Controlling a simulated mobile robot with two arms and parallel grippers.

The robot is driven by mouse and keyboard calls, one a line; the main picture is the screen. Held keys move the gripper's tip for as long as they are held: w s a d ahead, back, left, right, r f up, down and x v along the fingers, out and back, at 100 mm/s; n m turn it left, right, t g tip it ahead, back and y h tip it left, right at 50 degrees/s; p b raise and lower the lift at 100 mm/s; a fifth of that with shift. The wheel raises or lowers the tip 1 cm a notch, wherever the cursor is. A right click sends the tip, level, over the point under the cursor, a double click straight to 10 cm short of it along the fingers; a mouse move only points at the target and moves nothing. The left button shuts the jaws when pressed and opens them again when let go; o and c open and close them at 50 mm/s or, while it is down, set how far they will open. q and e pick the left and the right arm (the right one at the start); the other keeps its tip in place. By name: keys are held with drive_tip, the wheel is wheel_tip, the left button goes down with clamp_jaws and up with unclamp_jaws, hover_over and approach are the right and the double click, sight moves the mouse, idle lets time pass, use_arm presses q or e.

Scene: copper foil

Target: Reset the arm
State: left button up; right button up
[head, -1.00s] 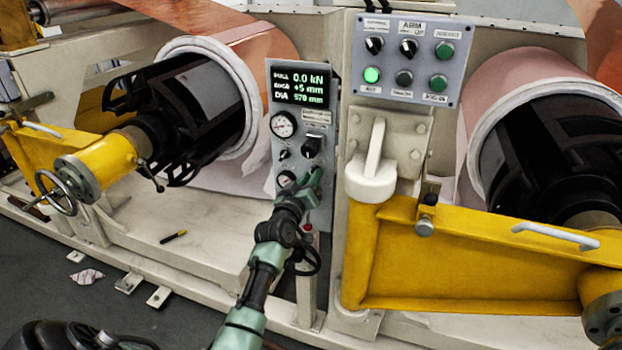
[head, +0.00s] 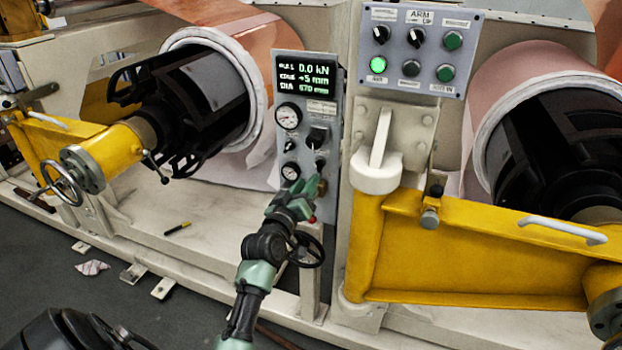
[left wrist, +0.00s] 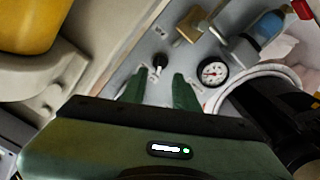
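The grey ARM panel (head: 412,52) has two black rotary switches on top and buttons. The yellow arm (head: 465,255) stands at the right beside a dark-cored roll. My left gripper (head: 312,185) is in front of the lower narrow instrument panel (head: 303,100). In the left wrist view, my left gripper (left wrist: 158,88) has its fingers apart and empty, pointing toward a small black switch (left wrist: 159,62). Contact cannot be told. My right gripper is not in view.
The instrument display (head: 305,77) reads 0.0 kN, +5 mm and 570 mm. A gauge (left wrist: 212,71) is close to the right finger. A handwheel (head: 306,249) stands by my left arm. A second yellow arm (head: 65,140) and copper roll are at the left. A marker (head: 177,229) lies on the ledge.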

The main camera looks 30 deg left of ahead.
use_arm(q)
drive_tip(key=shift+s, duration=0.25)
idle(0.3)
drive_tip(key=s+d+f+m+g+h, duration=0.1)
drive_tip(key=d+f+g, duration=0.15)
drive_tip(key=f, duration=0.75)
drive_tip(key=s+d+f+m+g+h, duration=0.1)
drive_tip(key=d+f, duration=0.2)
drive_tip(key=f, duration=0.7)
drive_tip(key=s+d+f+m+g+h, duration=0.15)
drive_tip(key=s+d+f, duration=0.35)
drive_tip(key=f, duration=0.5)
drive_tip(key=s+d+f+m+g, duration=0.25)
drive_tip(key=s+f, duration=0.45)
drive_tip(key=f, duration=0.4)
drive_tip(key=s+d+f+m+g, duration=0.1)
drive_tip(key=s+f+g, duration=0.2)
drive_tip(key=s, duration=1)
drive_tip(key=s+d+f+m+g, duration=0.2)
drive_tip(key=s+f+g, duration=0.1)
drive_tip(key=s+f, duration=0.6)
drive_tip(key=s+d+f+m+g, duration=0.1)
drive_tip(key=s+f, duration=0.6)
drive_tip(key=s, duration=1)
drive_tip(key=shift+s+d+m+g, duration=0.4)
drive_tip(key=shift+m+g, duration=0.2)
drive_tip(key=shift+g, duration=0.45)
